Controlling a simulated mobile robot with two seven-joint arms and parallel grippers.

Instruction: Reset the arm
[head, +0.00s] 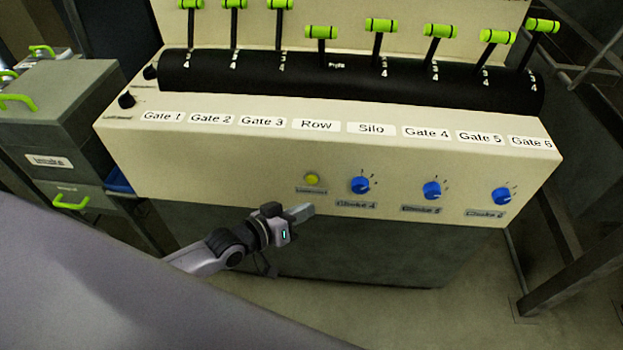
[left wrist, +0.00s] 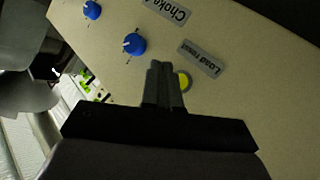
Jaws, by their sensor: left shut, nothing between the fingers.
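My left gripper (head: 302,213) is in front of the cream control panel (head: 230,170), just below the yellow button (head: 312,179) in the head view. Its fingers are shut with nothing between them. In the left wrist view the closed fingers (left wrist: 165,70) point at the panel, and the yellow button (left wrist: 184,81) shows beside them, partly hidden. I cannot tell whether the fingertips touch the panel. My right gripper is not in view.
Blue knobs (head: 360,185) sit right of the button. Green-handled levers (head: 321,32) stand along the black drum (head: 350,80) above the labels. Grey cabinets (head: 58,110) are at left, and metal rails (head: 572,260) are at right. Open floor (head: 480,310) lies below the panel.

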